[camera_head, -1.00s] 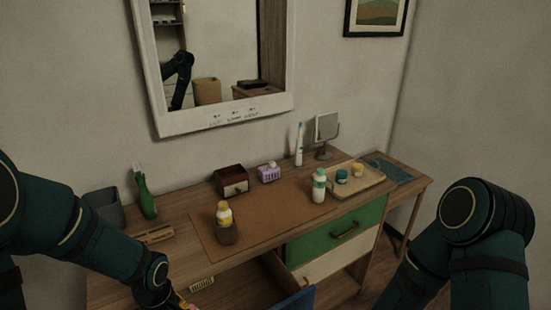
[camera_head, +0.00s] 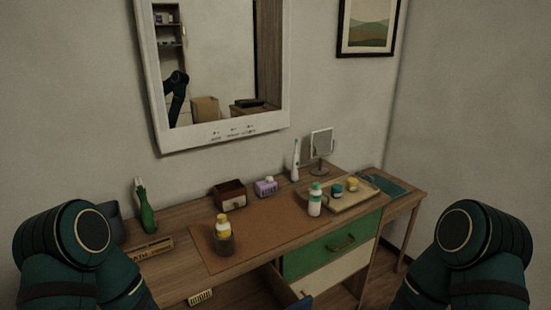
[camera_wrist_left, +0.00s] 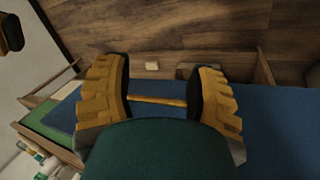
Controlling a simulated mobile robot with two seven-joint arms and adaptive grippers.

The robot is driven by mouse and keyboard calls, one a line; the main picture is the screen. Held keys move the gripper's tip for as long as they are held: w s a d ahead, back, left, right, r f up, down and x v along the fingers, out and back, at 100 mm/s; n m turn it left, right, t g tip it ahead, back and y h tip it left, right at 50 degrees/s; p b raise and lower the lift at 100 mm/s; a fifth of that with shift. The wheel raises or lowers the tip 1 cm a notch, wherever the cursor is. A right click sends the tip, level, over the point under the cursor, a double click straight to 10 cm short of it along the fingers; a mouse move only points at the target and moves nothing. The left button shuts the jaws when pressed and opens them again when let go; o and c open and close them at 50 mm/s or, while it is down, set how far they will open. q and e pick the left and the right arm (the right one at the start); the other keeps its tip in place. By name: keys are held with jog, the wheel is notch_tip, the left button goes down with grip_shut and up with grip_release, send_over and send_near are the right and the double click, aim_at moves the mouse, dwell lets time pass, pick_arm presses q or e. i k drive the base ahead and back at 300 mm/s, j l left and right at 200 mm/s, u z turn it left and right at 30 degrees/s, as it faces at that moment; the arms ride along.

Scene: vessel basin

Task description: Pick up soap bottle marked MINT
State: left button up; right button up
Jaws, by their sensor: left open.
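Several bottles stand on the wooden vanity in the head view, and no label is legible enough to show which is MINT. My left gripper (camera_wrist_left: 160,88) is open in the left wrist view. A wooden bar handle (camera_wrist_left: 157,101) on a blue drawer front (camera_wrist_left: 265,120) shows between its fingers; contact cannot be told. My right gripper is out of view.
A tray (camera_head: 366,195) with small jars, a mirror (camera_head: 321,145), a toothbrush (camera_head: 296,160) and a small wooden box (camera_head: 229,194) stand on the vanity. A drawer is open at the front. The brown mat (camera_head: 265,227) has bare room in its middle.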

aim_at(315, 193)
jog(key=i+l, duration=0.1)
jog(key=l, duration=0.25)
jog(key=i+l, duration=0.1)
jog(key=l, duration=0.3)
jog(key=i+l, duration=0.1)
jog(key=l, duration=0.65)
jog(key=i, duration=0.05)
